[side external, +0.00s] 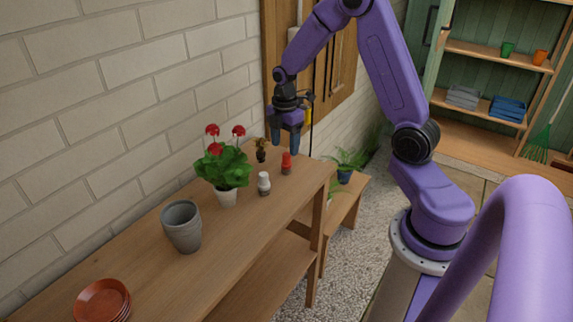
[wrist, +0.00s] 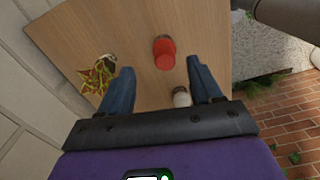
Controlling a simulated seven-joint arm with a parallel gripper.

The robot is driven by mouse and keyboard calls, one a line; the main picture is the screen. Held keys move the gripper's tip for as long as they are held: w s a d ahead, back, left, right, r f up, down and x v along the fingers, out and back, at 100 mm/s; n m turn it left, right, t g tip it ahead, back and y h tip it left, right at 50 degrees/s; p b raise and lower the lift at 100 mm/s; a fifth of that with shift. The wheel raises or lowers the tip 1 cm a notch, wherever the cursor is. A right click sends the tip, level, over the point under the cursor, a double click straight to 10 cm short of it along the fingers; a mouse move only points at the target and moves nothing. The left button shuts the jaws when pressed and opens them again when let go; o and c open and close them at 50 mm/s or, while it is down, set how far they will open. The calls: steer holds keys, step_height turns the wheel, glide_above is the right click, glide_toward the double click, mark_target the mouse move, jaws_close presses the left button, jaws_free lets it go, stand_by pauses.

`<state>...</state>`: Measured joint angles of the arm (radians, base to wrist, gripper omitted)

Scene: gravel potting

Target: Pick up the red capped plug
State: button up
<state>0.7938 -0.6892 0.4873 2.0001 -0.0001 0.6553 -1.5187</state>
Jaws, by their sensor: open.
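The red capped plug (side external: 286,163) stands upright on the wooden bench near its far end. In the wrist view the red plug (wrist: 164,52) shows ahead of the fingertips, roughly between their lines. My gripper (side external: 285,150) is open and empty, above the bench and close to the plug. In the wrist view its two blue-grey fingers (wrist: 160,73) are spread apart, and neither is seen touching the plug. A white-topped plug (side external: 264,183) stands nearer along the bench; in the wrist view it (wrist: 181,97) shows near the right finger.
A red-flowered plant in a white pot (side external: 227,196), a grey pot (side external: 182,228) and stacked terracotta saucers (side external: 103,300) stand farther along the bench. The brick wall (side external: 130,90) borders it.

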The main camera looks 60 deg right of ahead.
mark_target(287, 154)
steer(key=shift+s+f, duration=0.15)
steer(key=shift+f, duration=1.6)
steer(key=shift+s+f, duration=0.15)
steer(key=shift+f, duration=1.55)
steer(key=c, duration=1.1)
